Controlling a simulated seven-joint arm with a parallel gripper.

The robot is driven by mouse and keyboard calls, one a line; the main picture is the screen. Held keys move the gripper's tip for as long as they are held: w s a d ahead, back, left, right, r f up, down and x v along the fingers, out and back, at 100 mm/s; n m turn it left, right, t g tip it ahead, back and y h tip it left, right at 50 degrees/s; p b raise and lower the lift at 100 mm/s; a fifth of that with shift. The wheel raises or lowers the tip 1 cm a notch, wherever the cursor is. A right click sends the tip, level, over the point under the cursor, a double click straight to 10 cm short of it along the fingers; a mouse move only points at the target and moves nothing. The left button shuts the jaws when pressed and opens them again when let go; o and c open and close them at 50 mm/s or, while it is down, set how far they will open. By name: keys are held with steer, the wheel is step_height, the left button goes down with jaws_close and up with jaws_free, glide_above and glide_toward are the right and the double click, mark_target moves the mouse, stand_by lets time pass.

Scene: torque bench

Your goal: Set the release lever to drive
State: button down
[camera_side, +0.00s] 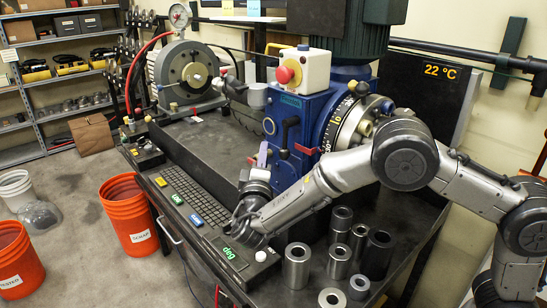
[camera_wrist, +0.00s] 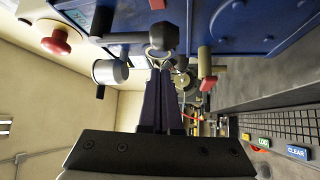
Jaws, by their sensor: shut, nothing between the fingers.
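The blue gearbox housing (camera_side: 280,110) carries several small handles, and I cannot tell for sure which one is the release lever. A dark lever with a black knob (camera_side: 291,121) is on its front face. A red-ended handle (camera_side: 305,150) sticks out lower down. In the wrist view a large black knob (camera_wrist: 164,38) lies just beyond my fingertips, and a red-tipped handle (camera_wrist: 207,83) is to their right. The fingertips (camera_wrist: 159,68) look close to the black knob; contact cannot be told.
A red emergency button (camera_side: 285,74) sits on top of the housing. A keyboard (camera_side: 190,195) and a green display (camera_side: 233,251) lie on the bench below my gripper. Several metal sockets (camera_side: 297,265) stand at the front right.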

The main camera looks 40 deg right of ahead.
steer(key=w+a+v, duration=0.1)
steer(key=v, duration=0.8)
steer(key=s+d+f+g+y, duration=0.1)
steer(key=s+d+f+g, duration=0.2)
steer(key=d, duration=0.4)
steer(key=s+d+f+g+y, duration=0.1)
steer(key=s+d+g, duration=0.3)
steer(key=s+d, duration=0.25)
steer(key=s+d+f+g+y, duration=0.2)
steer(key=s+d+f+g, duration=0.1)
steer(key=d, duration=0.4)
steer(key=s+r+m+g+y, duration=0.2)
steer(key=s+r+m+y, duration=0.2)
steer(key=s, duration=0.6)
steer(key=s+a+r+m+t+y, duration=0.2)
steer(key=s+a+y, duration=0.4)
steer(key=s, duration=0.3)
steer(key=shift+a+r+m+t+y, duration=0.3)
steer(key=shift+a+r+m+t, duration=0.15)
steer(key=shift+r+t, duration=0.35)
